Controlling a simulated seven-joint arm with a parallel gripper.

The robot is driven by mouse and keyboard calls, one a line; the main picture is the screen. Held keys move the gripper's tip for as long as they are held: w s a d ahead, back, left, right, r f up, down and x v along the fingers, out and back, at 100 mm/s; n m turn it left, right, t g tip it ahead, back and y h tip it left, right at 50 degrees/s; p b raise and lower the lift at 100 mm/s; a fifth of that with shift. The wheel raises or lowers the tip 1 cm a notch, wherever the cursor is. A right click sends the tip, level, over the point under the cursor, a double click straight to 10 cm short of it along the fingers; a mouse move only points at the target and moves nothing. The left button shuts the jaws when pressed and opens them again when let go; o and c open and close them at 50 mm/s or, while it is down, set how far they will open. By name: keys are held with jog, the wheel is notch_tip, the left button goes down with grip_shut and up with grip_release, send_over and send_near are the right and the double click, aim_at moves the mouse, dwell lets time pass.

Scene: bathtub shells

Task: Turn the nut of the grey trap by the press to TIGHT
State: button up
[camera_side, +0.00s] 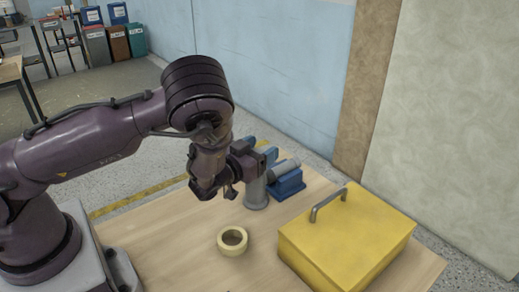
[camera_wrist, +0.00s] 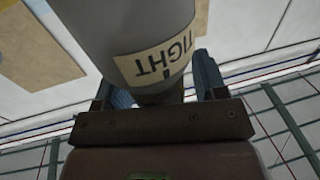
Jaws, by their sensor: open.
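The grey trap (camera_side: 257,194) stands upright on the wooden table, with a grey pipe (camera_side: 284,171) at its upper right. My gripper (camera_side: 261,149) is at the trap's top, its blue fingers pointing away to the right. In the wrist view the trap's grey body (camera_wrist: 130,25) fills the upper middle, with a cream label (camera_wrist: 155,60) reading TIGHT upside down and a small dark mark beside the word. My open gripper (camera_wrist: 155,88) has one finger on each side of the grey body. The nut is mostly hidden, and contact cannot be told.
A blue press (camera_side: 288,186) stands right behind the trap. A yellow toolbox (camera_side: 345,240) with a grey handle is at the front right. The table's left part is clear; a blue wall (camera_side: 275,75) rises behind.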

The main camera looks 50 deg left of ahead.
jog(key=c, duration=0.9)
jog(key=shift+c, duration=0.2)
jog(key=shift+n+y, duration=0.3)
jog(key=shift+y, duration=0.2)
jog(key=n+y, duration=0.1)
jog(key=y, duration=0.1)
jog(key=n+g+y, duration=0.1)
jog(key=shift+a+n+g+y, duration=0.15)
jog(key=shift+n+g+y, duration=0.15)
jog(key=shift+n+y, duration=0.1)
jog(key=shift+s+a+n+g+y, duration=0.15)
jog(key=shift+n+g+y, duration=0.85)
jog(key=shift+y, duration=0.3)
jog(key=shift+s+a+n+g+y, duration=0.1)
jog(key=shift+n+g+y, duration=0.9)
jog(key=shift+y, duration=0.3)
jog(key=o, duration=0.9)
